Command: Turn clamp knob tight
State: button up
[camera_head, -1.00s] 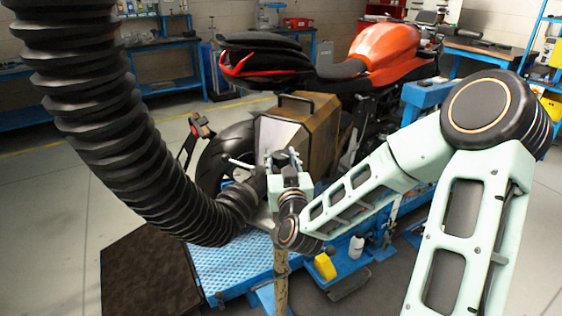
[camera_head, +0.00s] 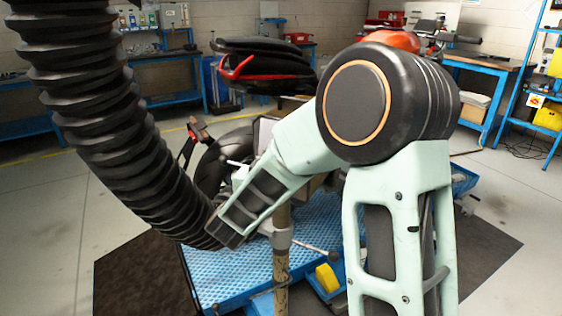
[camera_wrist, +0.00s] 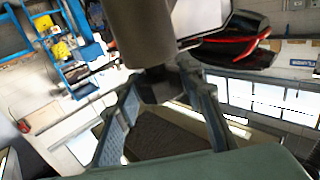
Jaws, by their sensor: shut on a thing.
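In the wrist view, my gripper (camera_wrist: 165,92) has its two teal fingers closed on a small dark knob (camera_wrist: 156,84). The knob sits just below a thick grey-brown cylinder (camera_wrist: 145,32). The knob's shape and how far it is turned are hard to tell. In the head view, my own arm hides the gripper and the knob. A grey clamp (camera_head: 279,238) sits on an upright post (camera_head: 281,268), with a thin pale rod running to the right from it.
A large black ribbed hose (camera_head: 100,125) hangs at the left, its lower end beside my arm. Behind stands a motorcycle (camera_head: 262,66), partly hidden, over a blue lift platform (camera_head: 215,275). A yellow item (camera_head: 327,278) lies at the lift. Floor is clear at the far left.

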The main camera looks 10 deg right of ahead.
jog(key=shift+f+m+g+h+b, duration=0.15)
jog(key=shift+m+g+h+b, duration=0.35)
jog(key=shift+m+g+h, duration=1.1)
jog(key=shift+h, duration=0.4)
jog(key=o, duration=1.2)
jog(key=shift+c, duration=0.2)
jog(key=shift+s+a, duration=0.3)
jog(key=shift+a, duration=0.1)
jog(key=v, duration=1.1)
jog(key=shift+s+d, duration=0.1)
